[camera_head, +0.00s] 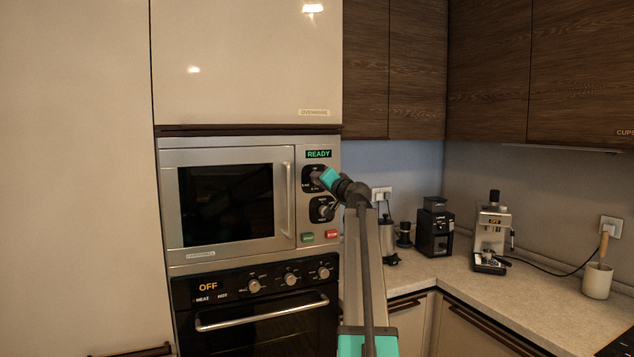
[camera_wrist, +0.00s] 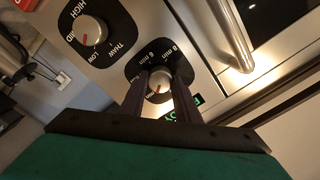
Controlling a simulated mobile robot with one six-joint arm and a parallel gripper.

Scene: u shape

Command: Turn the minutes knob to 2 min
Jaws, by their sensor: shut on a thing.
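The minutes knob (camera_wrist: 160,84) is a small silver knob on a black plate with minute labels. My gripper (camera_wrist: 163,88) is shut on it, one dark finger on each side. A red mark shows on the knob's face, toward the lower left of the wrist view; which label it points to I cannot tell. In the head view my gripper (camera_head: 316,178) is at the upper knob plate (camera_head: 307,173) of the microwave (camera_head: 228,203), and mostly hides that knob. The green display (camera_head: 318,154) above it reads READY.
The microwave door handle (camera_wrist: 226,38) is on the other side. Green and red buttons (camera_head: 331,234) lie below. An oven (camera_head: 258,290) is underneath; a counter with coffee machines (camera_head: 493,235) is right.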

